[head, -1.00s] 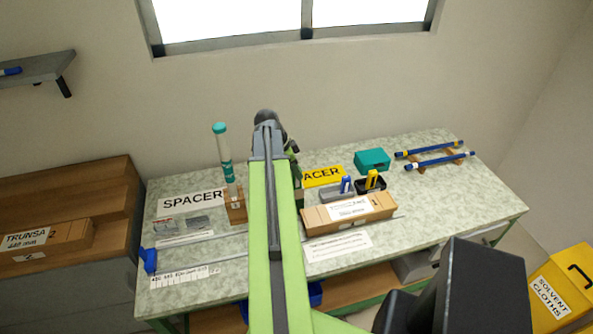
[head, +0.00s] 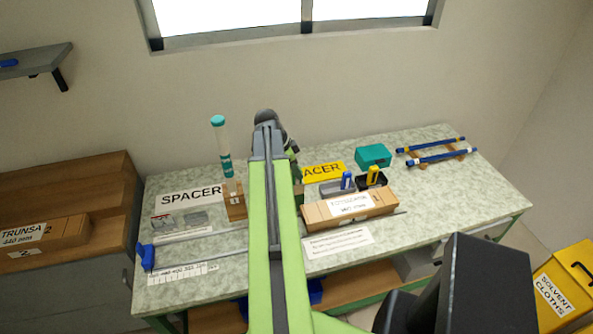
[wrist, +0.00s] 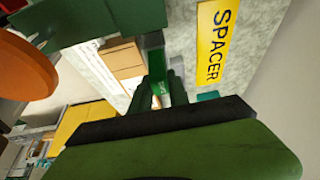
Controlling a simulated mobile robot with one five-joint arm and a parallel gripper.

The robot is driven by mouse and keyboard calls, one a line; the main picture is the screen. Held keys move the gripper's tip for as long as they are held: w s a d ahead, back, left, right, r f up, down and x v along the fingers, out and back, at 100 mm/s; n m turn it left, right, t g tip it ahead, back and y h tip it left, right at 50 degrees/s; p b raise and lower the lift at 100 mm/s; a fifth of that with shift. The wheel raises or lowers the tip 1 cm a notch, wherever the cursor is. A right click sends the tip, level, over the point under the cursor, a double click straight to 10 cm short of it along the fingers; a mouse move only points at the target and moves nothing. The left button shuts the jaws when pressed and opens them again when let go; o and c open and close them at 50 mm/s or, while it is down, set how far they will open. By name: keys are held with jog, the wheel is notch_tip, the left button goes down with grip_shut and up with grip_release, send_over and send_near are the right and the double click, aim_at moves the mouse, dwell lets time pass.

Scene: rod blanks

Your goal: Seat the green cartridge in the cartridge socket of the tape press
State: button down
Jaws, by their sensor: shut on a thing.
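A dark green plate and a large orange disc (wrist: 25,65), seemingly parts of the tape press, fill the upper left. The held cartridge is close to this plate's right end; I cannot tell whether they touch. The cartridge socket cannot be made out. In the head view my arm hides the gripper, the cartridge and most of the press area; only a dark green bit shows beside the arm.
A yellow bin (head: 572,270) stands at the right.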

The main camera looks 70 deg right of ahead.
jog(key=shift+f+b, duration=0.45)
jog(key=shift+f, duration=0.05)
jog(key=c, duration=1.2)
grip_release()
jog(key=shift+o, duration=0.2)
jog(key=shift+r, duration=0.15)
jog(key=p+v, duration=1.6)
jog(key=v, duration=0.1)
jog(key=shift+a, duration=0.1)
